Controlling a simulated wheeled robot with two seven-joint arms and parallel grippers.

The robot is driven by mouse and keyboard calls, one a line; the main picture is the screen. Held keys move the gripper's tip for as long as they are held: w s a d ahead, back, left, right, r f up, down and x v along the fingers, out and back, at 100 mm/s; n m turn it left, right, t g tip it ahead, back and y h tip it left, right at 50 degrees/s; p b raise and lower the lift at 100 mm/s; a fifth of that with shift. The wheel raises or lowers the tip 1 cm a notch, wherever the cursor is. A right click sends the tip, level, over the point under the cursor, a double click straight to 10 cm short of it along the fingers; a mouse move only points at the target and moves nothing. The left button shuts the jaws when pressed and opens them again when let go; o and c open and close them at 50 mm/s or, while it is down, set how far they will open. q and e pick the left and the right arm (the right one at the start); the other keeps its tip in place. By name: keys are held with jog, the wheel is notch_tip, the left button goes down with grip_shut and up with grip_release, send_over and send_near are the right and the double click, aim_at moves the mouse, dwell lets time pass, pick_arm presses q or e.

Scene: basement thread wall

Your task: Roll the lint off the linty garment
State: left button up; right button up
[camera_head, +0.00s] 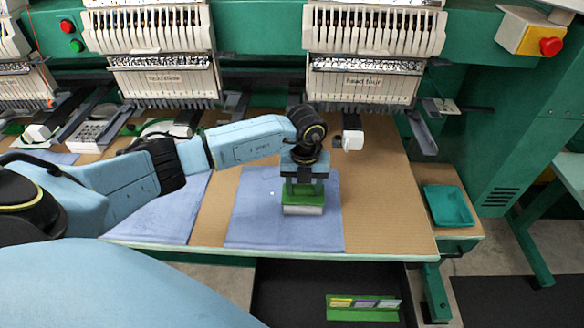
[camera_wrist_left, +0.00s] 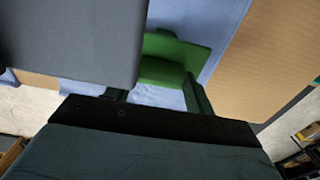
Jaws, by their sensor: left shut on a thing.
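A blue garment (camera_head: 255,215) lies flat on the table near its front edge, with a small pale speck on it. My left gripper (camera_head: 304,184) reaches over this garment from the left and points down. It is shut on a green tool with a pale lower part, which looks like the lint roller (camera_head: 303,198). The roller is at or just above the cloth; I cannot tell if it touches. In the left wrist view the green roller (camera_wrist_left: 170,60) shows between the fingers over the garment (camera_wrist_left: 215,15). My right gripper is not in view.
A second blue cloth (camera_head: 165,222) lies to the left. White embroidery heads (camera_head: 360,80) hang over the back of the table (camera_head: 385,205). A teal tray (camera_head: 447,205) sits at the right. A green holder (camera_head: 362,308) lies below the front edge. Bare table lies right of the garment.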

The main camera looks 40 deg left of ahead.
pick_arm(q)
jog(key=shift+s+a, duration=0.4)
jog(key=shift+a, duration=0.35)
notch_tip(320, 180, up, 3)
jog(key=shift+s+a+f+p, duration=0.1)
jog(key=shift+p, duration=0.65)
jog(key=shift+r+p, duration=0.9)
jog(key=shift+r, duration=0.05)
jog(key=shift+r+p, duration=1.4)
jog(key=shift+r, duration=0.35)
